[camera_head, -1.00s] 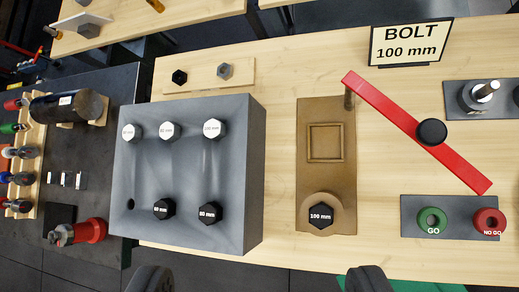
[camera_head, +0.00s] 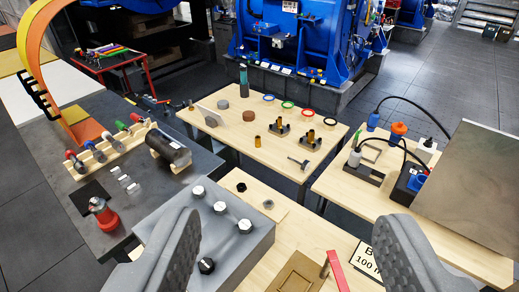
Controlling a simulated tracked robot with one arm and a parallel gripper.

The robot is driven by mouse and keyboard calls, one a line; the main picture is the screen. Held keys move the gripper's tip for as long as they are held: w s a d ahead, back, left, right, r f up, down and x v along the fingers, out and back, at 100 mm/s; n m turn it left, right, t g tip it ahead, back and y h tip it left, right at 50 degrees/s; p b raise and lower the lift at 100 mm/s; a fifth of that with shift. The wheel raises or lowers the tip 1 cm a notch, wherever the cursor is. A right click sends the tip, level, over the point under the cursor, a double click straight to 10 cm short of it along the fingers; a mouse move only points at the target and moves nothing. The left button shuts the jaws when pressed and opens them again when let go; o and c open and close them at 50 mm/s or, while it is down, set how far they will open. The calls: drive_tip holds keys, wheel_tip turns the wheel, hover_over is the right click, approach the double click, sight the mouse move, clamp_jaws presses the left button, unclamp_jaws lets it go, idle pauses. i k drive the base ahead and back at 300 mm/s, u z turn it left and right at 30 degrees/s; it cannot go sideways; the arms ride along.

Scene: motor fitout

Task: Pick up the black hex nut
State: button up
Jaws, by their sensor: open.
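The black hex nut (camera_head: 241,187) lies on a small light wooden board (camera_head: 254,194), behind the grey bolt block. A grey hex nut (camera_head: 268,204) lies on the same board, to its right. My gripper (camera_head: 288,218) is open and empty. Its two dark padded fingers stand wide apart at the lower left and lower right. In the picture the black nut shows between the fingers, left of centre and well ahead of them; nothing touches it.
A red bar (camera_head: 337,270) and the BOLT 100 mm sign (camera_head: 369,262) stand at the right. A black cylinder (camera_head: 168,147) lies on the dark table. Another wooden table (camera_head: 235,133) stands beyond.

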sight(238, 187)
drive_tip(key=u, duration=0.4)
drive_tip(key=k, duration=1.1)
drive_tip(key=u, duration=1.05)
drive_tip(key=i, duration=2.35)
drive_tip(key=z, duration=1.3)
drive_tip(key=i, duration=0.8)
drive_tip(key=z, duration=0.45)
drive_tip(key=k, duration=0.75)
drive_tip(key=z, duration=0.05)
